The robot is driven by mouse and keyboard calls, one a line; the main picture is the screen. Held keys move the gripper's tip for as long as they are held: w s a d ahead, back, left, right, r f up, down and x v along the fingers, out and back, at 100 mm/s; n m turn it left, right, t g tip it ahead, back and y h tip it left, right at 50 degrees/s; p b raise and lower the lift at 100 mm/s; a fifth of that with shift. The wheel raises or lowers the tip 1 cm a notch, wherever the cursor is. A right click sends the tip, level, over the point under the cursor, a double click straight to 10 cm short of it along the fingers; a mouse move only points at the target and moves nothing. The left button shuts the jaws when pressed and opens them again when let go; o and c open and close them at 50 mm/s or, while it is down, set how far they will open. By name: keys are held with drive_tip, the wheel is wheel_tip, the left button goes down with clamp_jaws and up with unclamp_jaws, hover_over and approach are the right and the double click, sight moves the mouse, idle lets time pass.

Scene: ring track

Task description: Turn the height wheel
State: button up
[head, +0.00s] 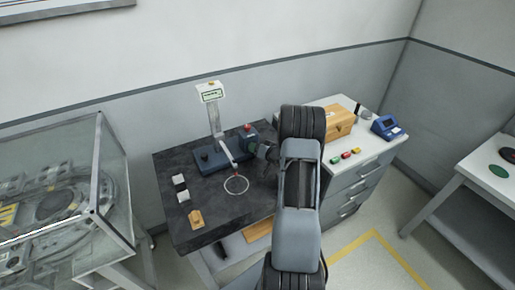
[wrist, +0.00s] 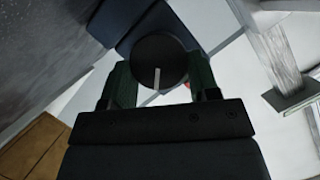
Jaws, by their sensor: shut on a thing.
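The height wheel (wrist: 158,55) is a dark round knob with a white line on its face, seen face-on in the wrist view. The line runs from near its middle down to the lower rim, almost upright. My gripper (wrist: 160,75) is shut on the wheel, one green finger on each side. In the head view a stand with a blue base (head: 212,160), a pale slanted column and a display head (head: 210,92) stands on the dark table (head: 200,225). My gripper (head: 262,151) reaches its right side; the wheel is hidden there by my arm.
A white ring (head: 237,185) lies in front of the stand. Small light blocks (head: 182,188) and a wooden piece (head: 196,218) sit at the table's left. A white cabinet (head: 362,160) with a wooden box (head: 340,121) and blue device (head: 388,127) stands right. A glass-cased machine (head: 60,190) is left.

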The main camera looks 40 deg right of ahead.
idle(0.3)
drive_tip(key=o, duration=0.9)
drive_tip(key=shift+s, duration=0.1)
drive_tip(key=b+v, duration=0.1)
drive_tip(key=v, duration=1.2)
drive_tip(key=shift+s+d+r+b, duration=0.1)
drive_tip(key=shift+s+b, duration=0.2)
drive_tip(key=shift+b, duration=0.05)
